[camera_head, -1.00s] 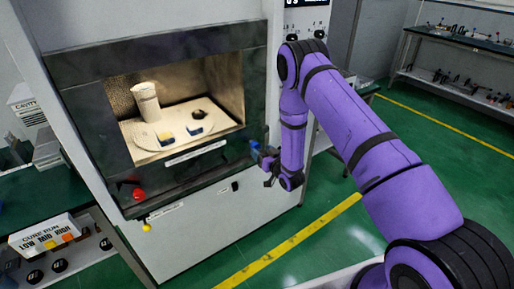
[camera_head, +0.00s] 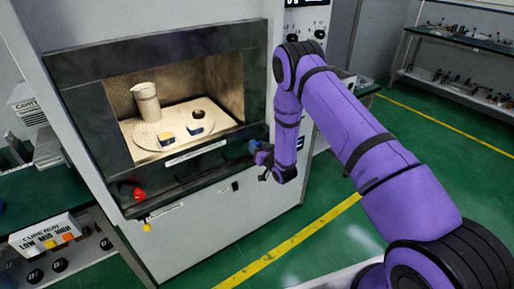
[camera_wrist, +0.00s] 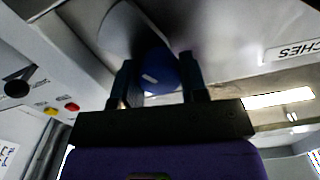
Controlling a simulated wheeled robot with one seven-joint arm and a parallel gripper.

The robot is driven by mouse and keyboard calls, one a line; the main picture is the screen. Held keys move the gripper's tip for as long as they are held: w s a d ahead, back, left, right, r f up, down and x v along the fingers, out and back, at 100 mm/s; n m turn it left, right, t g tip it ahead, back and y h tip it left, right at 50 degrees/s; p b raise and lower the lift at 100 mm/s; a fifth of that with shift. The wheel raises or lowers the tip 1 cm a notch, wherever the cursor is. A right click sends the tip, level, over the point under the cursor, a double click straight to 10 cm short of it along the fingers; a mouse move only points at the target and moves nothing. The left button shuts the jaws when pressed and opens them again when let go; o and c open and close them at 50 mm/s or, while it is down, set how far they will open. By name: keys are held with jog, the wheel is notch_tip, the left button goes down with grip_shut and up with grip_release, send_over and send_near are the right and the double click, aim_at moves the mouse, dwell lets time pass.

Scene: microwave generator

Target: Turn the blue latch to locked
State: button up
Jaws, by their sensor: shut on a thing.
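The blue latch (camera_head: 254,146) sits at the lower right corner of the microwave's dark front frame. In the wrist view its round blue knob (camera_wrist: 158,72) lies between my two fingers, with a white mark on it. My gripper (camera_head: 264,160) is at the latch, and in the wrist view my gripper (camera_wrist: 157,80) has a finger on each side of the knob, shut on it. In the head view my fingers and wrist partly hide the latch. I cannot read the latch's locked or unlocked mark.
The lit chamber holds a turntable (camera_head: 150,142) with a beige beaker (camera_head: 147,101) and small dishes. A red knob (camera_head: 139,194) and a yellow knob (camera_head: 146,228) are at the frame's lower left. Green floor is clear at right.

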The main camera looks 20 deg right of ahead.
jog(key=shift+n, duration=0.3)
jog(key=n, duration=0.8)
jog(key=shift+a, duration=0.1)
jog(key=n, duration=0.4)
jog(key=shift+f+n, duration=0.1)
jog(key=shift+n, duration=2.5)
jog(key=shift+s, duration=0.1)
jog(key=o, duration=0.9)
jog(key=shift+o, duration=0.2)
